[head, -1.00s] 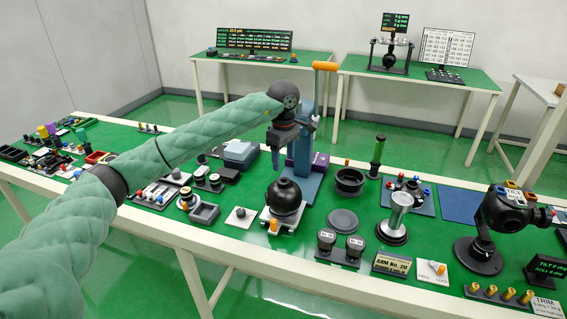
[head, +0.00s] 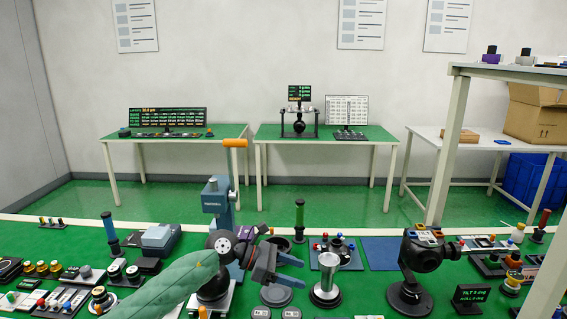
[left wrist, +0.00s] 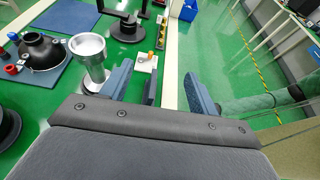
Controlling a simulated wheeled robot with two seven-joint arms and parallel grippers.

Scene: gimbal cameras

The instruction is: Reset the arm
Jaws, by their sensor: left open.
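My left arm (head: 175,288) wears a green quilted sleeve and comes in from the bottom left of the head view. Its left gripper (head: 291,271) points to the right, with blue fingers apart and nothing between them. It appears in front of the blue press with an orange handle (head: 217,190) and left of the silver cup (head: 327,272). In the left wrist view the gripper (left wrist: 172,92) shows two separated blue fingers over the table edge and floor. The silver cup (left wrist: 90,58) is left of them. My right gripper is not in view.
The green bench is crowded. A black gimbal camera (head: 425,254) stands right, with a dark display (head: 471,298) beside it. A bare blue mat (head: 381,253) lies between. Other tables stand along the back wall.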

